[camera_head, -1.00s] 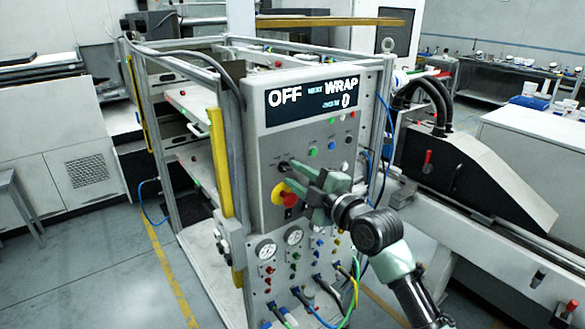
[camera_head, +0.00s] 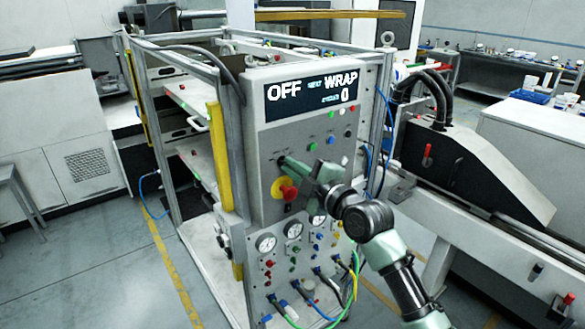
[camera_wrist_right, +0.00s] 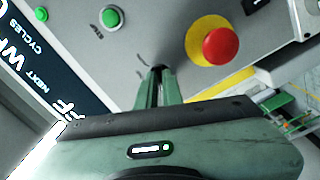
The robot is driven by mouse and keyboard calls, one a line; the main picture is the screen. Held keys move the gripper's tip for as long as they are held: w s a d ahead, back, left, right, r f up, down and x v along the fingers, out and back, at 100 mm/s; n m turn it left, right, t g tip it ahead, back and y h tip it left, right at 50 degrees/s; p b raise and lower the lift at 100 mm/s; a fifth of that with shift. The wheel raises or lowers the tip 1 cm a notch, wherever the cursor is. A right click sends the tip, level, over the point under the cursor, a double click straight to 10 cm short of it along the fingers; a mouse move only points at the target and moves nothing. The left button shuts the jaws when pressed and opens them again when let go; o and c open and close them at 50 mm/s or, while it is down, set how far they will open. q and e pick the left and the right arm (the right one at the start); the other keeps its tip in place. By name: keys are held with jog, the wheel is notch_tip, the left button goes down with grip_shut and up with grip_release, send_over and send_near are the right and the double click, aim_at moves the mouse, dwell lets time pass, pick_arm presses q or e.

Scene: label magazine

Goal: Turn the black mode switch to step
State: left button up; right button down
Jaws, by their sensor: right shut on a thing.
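The black mode switch (camera_wrist_right: 158,69) shows as a small dark knob at my right fingertips in the right wrist view. In the head view the fingers mostly hide it. My right gripper (camera_head: 284,161) reaches the panel from the right, and its green fingers (camera_wrist_right: 158,88) are shut on the switch. The display (camera_head: 311,94) above reads OFF, with NEXT WRAP and a count of 0. The switch's pointer direction and the small labels around it cannot be read. My left gripper is not in view.
A red emergency stop on a yellow base (camera_head: 285,189) sits just below the gripper; it also shows in the right wrist view (camera_wrist_right: 222,47). A green button (camera_wrist_right: 110,17) is nearby. Gauges (camera_head: 266,242) and hoses are lower on the panel. A yellow post (camera_head: 219,160) stands left.

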jog(key=m, duration=0.8)
jog(key=shift+m+p, duration=0.3)
jog(key=m+p, duration=0.1)
jog(key=m, duration=0.3)
jog(key=shift+m, duration=0.3)
jog(key=m+p, duration=0.1)
jog(key=m, duration=0.3)
jog(key=shift+f+m, duration=0.1)
jog(key=shift+m, duration=0.2)
jog(key=c, duration=1.6)
grip_release()
jog(key=shift+o, duration=0.2)
